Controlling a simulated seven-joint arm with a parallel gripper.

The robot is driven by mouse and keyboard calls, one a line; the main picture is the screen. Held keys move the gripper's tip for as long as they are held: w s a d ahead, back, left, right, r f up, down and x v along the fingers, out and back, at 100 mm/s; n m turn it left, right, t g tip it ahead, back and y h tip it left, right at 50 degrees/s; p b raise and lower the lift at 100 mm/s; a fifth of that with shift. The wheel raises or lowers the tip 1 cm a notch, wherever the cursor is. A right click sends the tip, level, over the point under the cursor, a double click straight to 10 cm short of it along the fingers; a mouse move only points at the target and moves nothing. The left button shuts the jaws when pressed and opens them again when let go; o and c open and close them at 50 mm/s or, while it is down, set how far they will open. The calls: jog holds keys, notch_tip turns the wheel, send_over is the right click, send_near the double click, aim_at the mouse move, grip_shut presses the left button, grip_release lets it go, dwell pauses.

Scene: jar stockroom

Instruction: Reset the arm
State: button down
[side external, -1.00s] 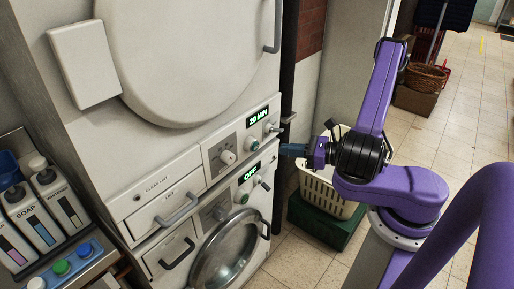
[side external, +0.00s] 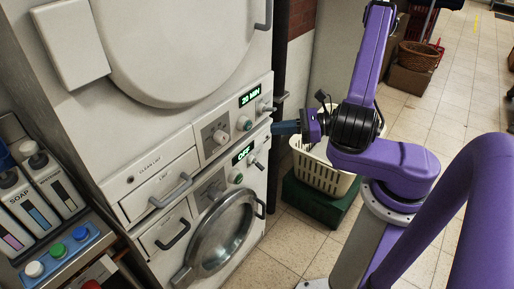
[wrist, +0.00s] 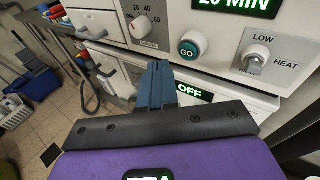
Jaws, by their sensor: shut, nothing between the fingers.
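My gripper (side external: 284,128) has blue fingers and sits in front of the stacked machine's control panels, near their right end. In the wrist view, my gripper's fingers (wrist: 158,78) are together with nothing between them. They point at the panel below the green GO button (wrist: 188,50), and appear apart from it. Beside them is the lower display (wrist: 190,91), which reads OFF. The upper display (wrist: 240,4) reads 20 MIN; it also shows in the side view (side external: 250,96). My purple arm stands to the right of the machine, its forearm raised.
A cream laundry basket (side external: 320,173) on a green box (side external: 310,203) stands behind my arm. A round glass door (side external: 222,238) is on the lower machine. Soap bottles (side external: 30,195) and colored buttons (side external: 57,250) are at the left. Open tiled floor lies at the right.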

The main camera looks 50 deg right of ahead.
jog(key=s+a+r+n+g+y, duration=0.1)
jog(key=s+a+r+n+g, duration=0.15)
jog(key=a+n+g, duration=0.5)
jog(key=s+a+r+n+g+y, duration=0.1)
jog(key=s+a+r+n+g, duration=0.15)
jog(key=n+g, duration=0.85)
jog(key=s+r+n+t+h, duration=0.2)
jog(key=s+n+h, duration=0.3)
jog(key=n, duration=0.6)
jog(key=s+r+n+t+h, duration=0.3)
jog(key=s+n, duration=0.4)
jog(key=n, duration=0.4)
jog(key=r+h, duration=0.1)
jog(key=h, duration=0.1)
jog(key=shift+s+h, duration=0.2)
jog(key=shift+h, duration=0.1)
